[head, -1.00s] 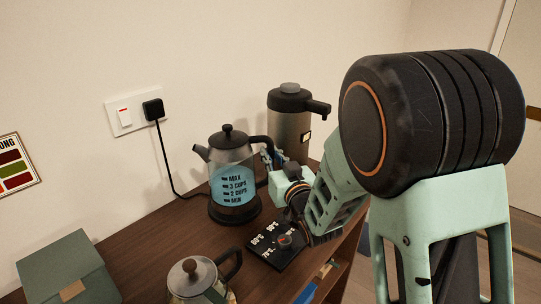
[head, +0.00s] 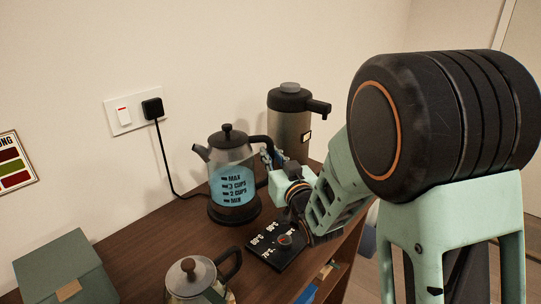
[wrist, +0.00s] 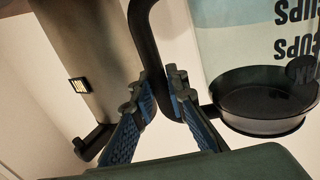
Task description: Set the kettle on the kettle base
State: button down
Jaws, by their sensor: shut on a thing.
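The kettle (head: 231,172), with a clear water window, blue water and level marks, stands upright near the wall. Its black handle (head: 262,143) faces right. The black round kettle base (head: 236,216) shows directly under the kettle; whether the kettle rests fully on it or a thin gap is left I cannot tell. My gripper (head: 268,160) is at the handle, partly hidden behind my wrist. In the wrist view, which is upside down, the blue-padded fingers (wrist: 162,103) are shut on the handle (wrist: 150,50) from both sides, beside the kettle's body (wrist: 230,40).
A metal flask with a black spout (head: 290,125) stands close behind the gripper. A black temperature panel (head: 277,247) lies in front of the kettle. A small glass pot (head: 197,280) and a green box (head: 62,268) stand nearer. A cord runs from the wall plug (head: 152,108).

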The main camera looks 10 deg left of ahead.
jog(key=shift+f+b, duration=0.25)
jog(key=shift+b, duration=0.4)
jog(key=c, duration=2.2)
grip_release()
jog(key=shift+s+f, duration=0.1)
jog(key=shift+f, duration=0.4)
jog(key=b+v, duration=0.6)
jog(key=v, duration=0.5)
jog(key=shift+r, duration=0.15)
